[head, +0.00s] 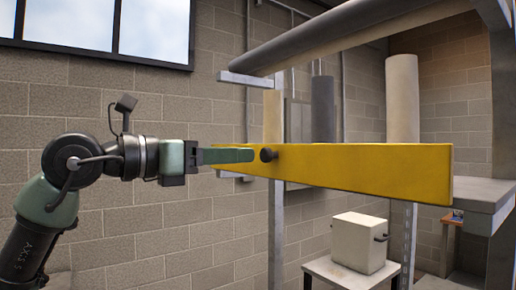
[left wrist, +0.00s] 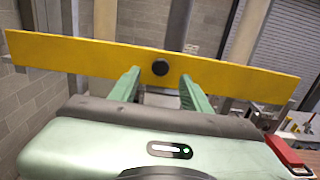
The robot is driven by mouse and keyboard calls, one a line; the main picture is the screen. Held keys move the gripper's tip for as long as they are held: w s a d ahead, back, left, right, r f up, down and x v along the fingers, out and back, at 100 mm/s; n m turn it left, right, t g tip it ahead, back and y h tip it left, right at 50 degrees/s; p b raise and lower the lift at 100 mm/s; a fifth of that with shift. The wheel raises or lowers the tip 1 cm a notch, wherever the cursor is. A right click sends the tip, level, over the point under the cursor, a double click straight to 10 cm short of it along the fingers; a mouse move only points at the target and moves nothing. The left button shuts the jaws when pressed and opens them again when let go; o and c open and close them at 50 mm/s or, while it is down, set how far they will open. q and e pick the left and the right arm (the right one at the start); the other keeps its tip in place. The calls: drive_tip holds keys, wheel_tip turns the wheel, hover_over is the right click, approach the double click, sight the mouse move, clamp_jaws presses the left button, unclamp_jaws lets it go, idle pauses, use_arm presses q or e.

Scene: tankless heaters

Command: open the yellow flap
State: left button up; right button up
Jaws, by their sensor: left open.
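The yellow flap (head: 365,170) is a long flat bar set across a grey metal frame, with a dark round knob (head: 268,154) near its left end. In the left wrist view the yellow flap (left wrist: 80,52) spans the picture, and the knob (left wrist: 160,67) shows near its middle. My left gripper (head: 250,155) points at the knob from the left. In the left wrist view the open green fingers of the left gripper (left wrist: 160,82) stand on either side of the knob, a little apart from it. I cannot tell whether the fingertips reach past it. My right gripper is not in view.
A grey pipe (head: 340,32) runs above the flap. Upright cylinders (head: 402,100) stand behind it. A white box (head: 359,243) sits on a small table below. A grey ledge (head: 478,193) is at the right. A red-topped object (left wrist: 284,150) shows at lower right in the wrist view.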

sight(263, 154)
use_arm(q)
drive_tip(key=p+x, duration=0.2)
drive_tip(key=x, duration=0.3)
drive_tip(key=shift+w+d+r, duration=0.1)
drive_tip(key=shift+w+d, duration=0.05)
drive_tip(key=shift+d, duration=0.2)
drive_tip(key=shift+w+d, duration=0.3)
clamp_jaws()
idle(0.9)
